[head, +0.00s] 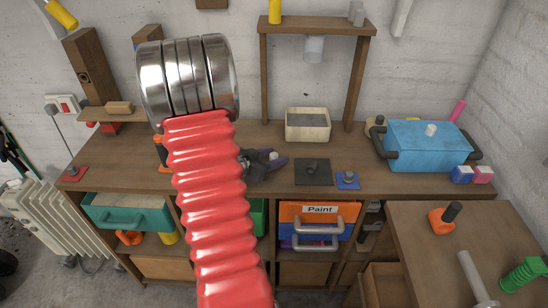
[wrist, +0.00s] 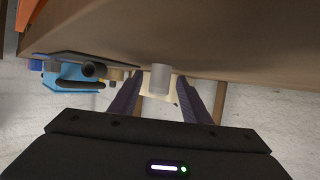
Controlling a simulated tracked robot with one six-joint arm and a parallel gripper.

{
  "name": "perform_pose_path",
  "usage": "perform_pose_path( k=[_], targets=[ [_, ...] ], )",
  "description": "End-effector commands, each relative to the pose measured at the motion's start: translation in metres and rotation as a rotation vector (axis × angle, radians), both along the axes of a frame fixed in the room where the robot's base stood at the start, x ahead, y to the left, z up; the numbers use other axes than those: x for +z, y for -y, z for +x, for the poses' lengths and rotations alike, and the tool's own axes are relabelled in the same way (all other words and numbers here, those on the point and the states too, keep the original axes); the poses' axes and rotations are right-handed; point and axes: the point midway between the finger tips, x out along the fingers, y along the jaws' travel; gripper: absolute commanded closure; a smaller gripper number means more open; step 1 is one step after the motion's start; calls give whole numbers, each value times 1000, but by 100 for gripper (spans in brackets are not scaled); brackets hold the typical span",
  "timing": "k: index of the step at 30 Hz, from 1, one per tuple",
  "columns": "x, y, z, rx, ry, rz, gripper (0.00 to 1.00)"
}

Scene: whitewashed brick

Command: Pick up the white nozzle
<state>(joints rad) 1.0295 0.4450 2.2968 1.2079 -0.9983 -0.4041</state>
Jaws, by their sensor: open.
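The white nozzle (head: 273,155) is a small pale piece on the workbench, partly hidden by my gripper in the head view. In the wrist view, which looks upside down, the nozzle (wrist: 160,78) is a short pale grey cylinder against the bench top. My gripper (head: 279,159) is low over the bench, its dark purple fingers pointing right. In the wrist view, my gripper (wrist: 158,82) is open, with one finger on each side of the nozzle in the picture. I cannot tell whether the fingers touch it.
A beige bin (head: 307,126) stands behind, under a wooden shelf frame (head: 355,92). A dark square plate (head: 313,172) and a small blue block (head: 347,180) lie to the right. A blue container (head: 428,148) with black pipes stands farther right. Drawers (head: 318,212) are below the bench.

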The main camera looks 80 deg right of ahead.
Motion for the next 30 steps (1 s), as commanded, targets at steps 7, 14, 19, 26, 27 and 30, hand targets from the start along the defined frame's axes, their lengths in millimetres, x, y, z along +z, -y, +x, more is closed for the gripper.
perform_pose_path(
  k=[7, 14, 19, 26, 27, 30],
  targets=[
    [0, 0, 0, 0, 0, 0, 57],
    [0, 0, 0, 0, 0, 0, 58],
    [0, 0, 0, -1, 0, 0, 70],
    [0, 0, 0, -1, 0, 0, 86],
    [0, 0, 0, -1, 0, 0, 89],
    [0, 0, 0, -1, 0, 0, 96]
  ],
)
